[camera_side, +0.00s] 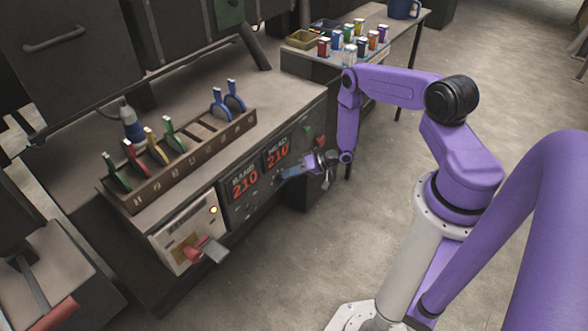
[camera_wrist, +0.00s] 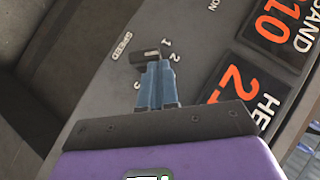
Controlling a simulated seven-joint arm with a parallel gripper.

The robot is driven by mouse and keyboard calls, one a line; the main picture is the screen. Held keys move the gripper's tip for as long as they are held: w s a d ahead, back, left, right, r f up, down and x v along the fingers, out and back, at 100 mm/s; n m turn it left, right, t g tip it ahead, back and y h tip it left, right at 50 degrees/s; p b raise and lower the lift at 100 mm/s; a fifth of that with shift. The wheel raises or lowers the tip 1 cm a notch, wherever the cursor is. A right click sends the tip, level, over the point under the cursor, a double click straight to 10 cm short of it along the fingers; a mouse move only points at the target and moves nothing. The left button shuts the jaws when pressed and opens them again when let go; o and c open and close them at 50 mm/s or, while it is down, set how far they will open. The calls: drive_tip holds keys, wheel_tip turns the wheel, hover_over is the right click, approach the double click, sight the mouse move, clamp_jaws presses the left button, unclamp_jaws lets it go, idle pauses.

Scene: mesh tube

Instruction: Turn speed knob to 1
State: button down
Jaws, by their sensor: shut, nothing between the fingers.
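The speed knob (camera_wrist: 148,56) is a small dark bar-shaped knob on the grey panel in the wrist view. The SPEED label (camera_wrist: 122,46) is beside it, and the numbers 1, 2 and 3 stand around it. The knob's right end lies near 1 and 2; which number it points to is not clear. My gripper (camera_wrist: 156,70) has its blue fingers together and empty, with the tips just at the knob's lower side, partly hiding it. Contact cannot be told. In the side view my gripper (camera_side: 288,173) is at the panel's right part, and the knob is not distinguishable there.
Red-digit displays (camera_side: 245,186) reading 210 are left of my gripper in the side view. A wooden rack (camera_side: 195,152) with coloured-handled tools stands on top of the machine. The floor (camera_side: 285,270) in front is clear.

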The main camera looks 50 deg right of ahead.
drive_tip(key=shift+a+r+n+h, duration=0.2)
drive_tip(key=shift+a+n+h, duration=0.25)
drive_tip(key=shift+h, duration=0.45)
idle(0.5)
drive_tip(key=shift+a+n+g+h, duration=0.25)
drive_tip(key=shift+n+g+h, duration=0.1)
drive_tip(key=shift+h, duration=0.15)
drive_tip(key=shift+a+n+h, duration=0.55)
drive_tip(key=shift+n+h, duration=0.15)
drive_tip(key=shift+h, duration=0.5)
drive_tip(key=shift+a, duration=0.2)
drive_tip(key=shift+f, duration=0.1)
